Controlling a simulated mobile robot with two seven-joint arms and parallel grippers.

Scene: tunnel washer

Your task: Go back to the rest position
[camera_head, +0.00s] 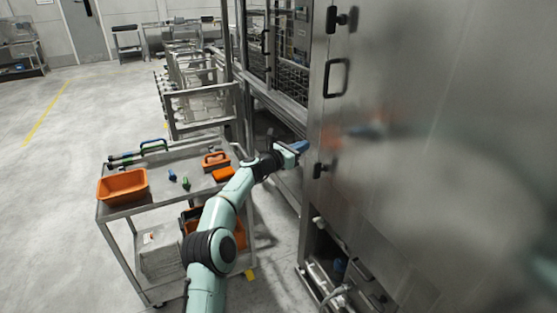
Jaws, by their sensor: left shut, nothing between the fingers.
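My left arm comes up from the bottom of the view and reaches forward and right beside the steel machine. My left gripper (297,148) is at its end, small and partly lost against the machine's dark opening. It is shut, with nothing seen held in it. It is close to the edge of the steel door (345,150); I cannot tell whether it touches. My right gripper is not in the view.
A steel cart (150,205) stands left of my arm with an orange bin (122,186), orange tools (215,160) and small bottles (186,183). My arm passes over its right side. The steel machine fills the right. Open floor (50,200) lies at left.

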